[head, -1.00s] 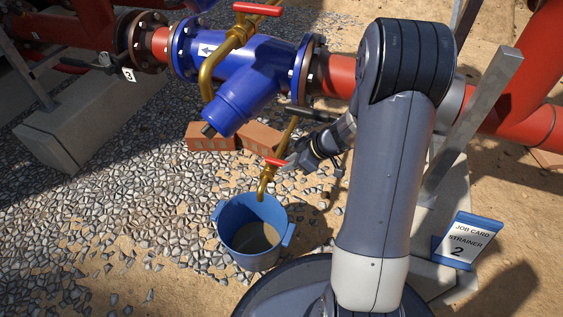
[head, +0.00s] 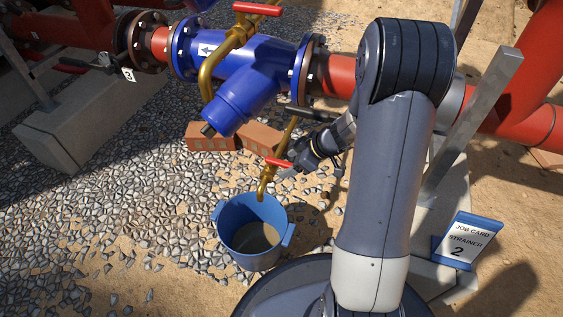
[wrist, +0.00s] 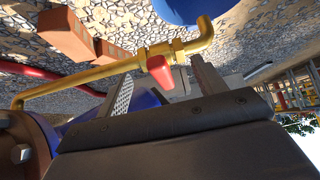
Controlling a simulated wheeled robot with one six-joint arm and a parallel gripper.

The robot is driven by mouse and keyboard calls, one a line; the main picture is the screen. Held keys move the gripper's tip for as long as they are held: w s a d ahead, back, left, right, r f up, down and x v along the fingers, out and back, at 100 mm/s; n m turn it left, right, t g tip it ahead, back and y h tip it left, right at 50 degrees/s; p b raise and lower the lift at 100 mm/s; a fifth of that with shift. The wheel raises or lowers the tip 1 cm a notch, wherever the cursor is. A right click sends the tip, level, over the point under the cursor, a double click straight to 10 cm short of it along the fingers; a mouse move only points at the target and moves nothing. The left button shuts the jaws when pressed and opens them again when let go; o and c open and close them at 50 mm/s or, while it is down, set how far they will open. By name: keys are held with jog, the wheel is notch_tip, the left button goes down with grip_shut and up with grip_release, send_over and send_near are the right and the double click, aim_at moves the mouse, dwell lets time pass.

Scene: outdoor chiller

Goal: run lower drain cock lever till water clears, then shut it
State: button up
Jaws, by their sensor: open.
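The lower drain cock is a brass valve with a red lever (head: 279,162), set below the blue strainer body (head: 247,72). Its brass spout (head: 264,185) points down over a blue bucket (head: 230,216). The bucket holds murky grey-brown water (head: 256,238); no clear stream shows from the spout. My gripper (head: 298,162) is just right of the lever. In the wrist view, my gripper (wrist: 163,68) is open, with the red lever (wrist: 160,74) pointing toward me between the spread fingers. I see no clear contact.
An upper red lever (head: 257,9) sits on a brass pipe above the strainer. Orange bricks (head: 260,137) lie on the gravel behind the bucket. A job card reading "STRAINER 2" (head: 467,241) stands at right. A grey metal post (head: 470,125) rises right of my arm. Gravel left of the bucket is clear.

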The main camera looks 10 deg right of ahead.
jog(key=p+v, duration=0.1)
jog(key=v, duration=0.6)
dwell(0.3)
jog(key=p+v, duration=0.4)
jog(key=v, duration=0.7)
jog(key=shift+f, duration=0.15)
jog(key=b+x, duration=0.4)
jog(key=x, duration=0.8)
jog(key=shift+a+f, duration=0.25)
jog(key=shift+w+r, duration=0.1)
